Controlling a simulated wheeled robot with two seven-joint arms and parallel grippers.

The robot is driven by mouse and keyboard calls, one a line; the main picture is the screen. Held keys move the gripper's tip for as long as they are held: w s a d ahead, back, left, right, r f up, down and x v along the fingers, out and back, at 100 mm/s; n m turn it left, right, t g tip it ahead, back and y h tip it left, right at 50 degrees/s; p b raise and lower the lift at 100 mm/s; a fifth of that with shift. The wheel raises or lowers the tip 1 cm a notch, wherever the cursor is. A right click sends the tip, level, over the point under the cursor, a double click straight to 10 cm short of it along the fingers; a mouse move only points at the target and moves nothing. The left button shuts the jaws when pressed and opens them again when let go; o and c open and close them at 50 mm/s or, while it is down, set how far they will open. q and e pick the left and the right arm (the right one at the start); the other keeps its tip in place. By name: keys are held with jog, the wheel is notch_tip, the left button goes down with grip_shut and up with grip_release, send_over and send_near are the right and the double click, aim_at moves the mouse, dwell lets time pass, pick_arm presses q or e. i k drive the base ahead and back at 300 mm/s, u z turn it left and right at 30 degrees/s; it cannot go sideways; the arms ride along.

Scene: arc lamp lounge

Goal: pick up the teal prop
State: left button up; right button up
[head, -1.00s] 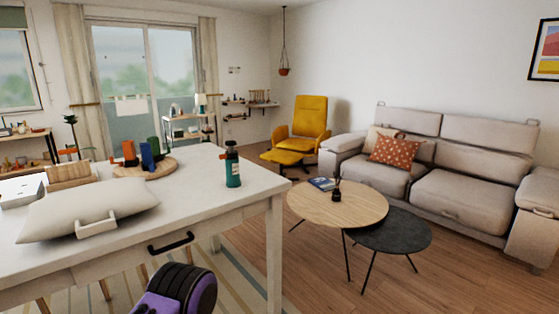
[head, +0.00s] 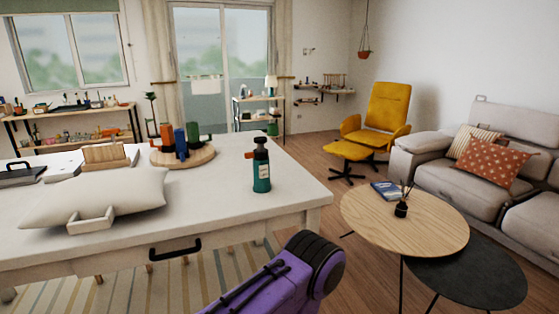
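The teal prop looks like a teal bottle (head: 262,172) with a black top and a small pale label. It stands upright on the white table (head: 225,207), near the table's right end. Nothing touches it and it is fully in sight. Neither of my grippers shows in the head view, so their state is hidden.
A cream cushion (head: 110,196) with a pale handle and a round wooden board (head: 200,160) with coloured pieces lie left of the bottle. A black drawer handle (head: 175,249) is on the table's front. Round coffee tables (head: 395,228) stand to the right, by the sofa (head: 425,165).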

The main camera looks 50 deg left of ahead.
aim_at(261, 169)
jog(key=u, duration=0.25)
jog(key=i, duration=0.85)
jog(key=u, duration=1.2)
jog(key=i, duration=0.7)
jog(key=u, duration=0.8)
